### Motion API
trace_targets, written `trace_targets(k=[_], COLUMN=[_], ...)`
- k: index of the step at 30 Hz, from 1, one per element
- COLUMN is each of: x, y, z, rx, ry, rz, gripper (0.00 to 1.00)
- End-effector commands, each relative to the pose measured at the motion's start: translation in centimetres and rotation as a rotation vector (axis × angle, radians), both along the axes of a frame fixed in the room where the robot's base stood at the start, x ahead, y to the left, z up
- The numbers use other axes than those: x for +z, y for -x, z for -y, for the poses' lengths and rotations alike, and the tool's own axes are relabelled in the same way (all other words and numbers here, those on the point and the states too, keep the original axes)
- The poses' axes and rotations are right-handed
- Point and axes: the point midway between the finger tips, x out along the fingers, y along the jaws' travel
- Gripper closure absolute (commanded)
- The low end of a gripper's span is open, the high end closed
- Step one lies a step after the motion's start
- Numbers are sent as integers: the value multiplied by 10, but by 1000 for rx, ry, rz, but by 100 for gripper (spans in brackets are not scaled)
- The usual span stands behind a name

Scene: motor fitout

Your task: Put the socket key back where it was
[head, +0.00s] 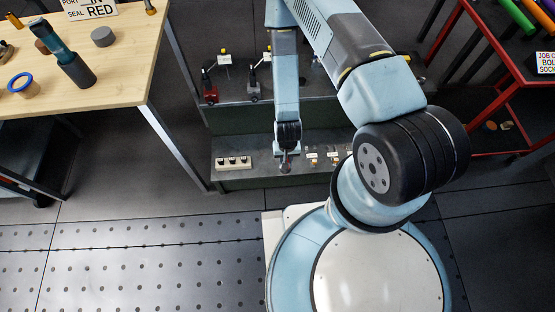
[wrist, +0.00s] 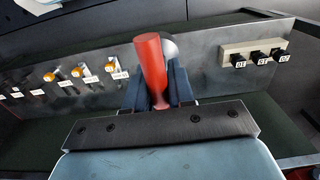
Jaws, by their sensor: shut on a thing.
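My gripper (wrist: 160,88) is low over the front ledge of the dark bench, shut on a smooth red handle (wrist: 152,65). The handle stands between the two fingers in the wrist view, with a round silvery part (wrist: 170,48) behind it. I cannot tell whether this is the socket key, or whether it is attached to the bench. In the head view my gripper (head: 287,152) hides most of what it holds. A pale block (wrist: 255,52) with several black square pieces and number labels sits to the right in the wrist view; it also shows in the head view (head: 233,163).
Several orange-topped pieces with small labels (wrist: 78,72) line the metal ledge. Two small lever units, red (head: 209,90) and grey (head: 253,80), stand on the bench. A wooden table (head: 120,60) is at the left, a red-framed rack (head: 490,70) at the right. The floor at front left is clear.

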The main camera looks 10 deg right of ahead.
Motion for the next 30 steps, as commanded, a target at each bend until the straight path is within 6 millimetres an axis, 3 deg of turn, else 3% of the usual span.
trace_targets(k=[4,8,21,30], x=[-6,-12,-48,-91], y=[19,13,-70,-104], z=[-4,-6,-14,-17], rx=[-4,-7,-8,-8], ry=[-2,-3,-3,-2], rz=[-1,3,4,2], gripper=[100,100,100,100])
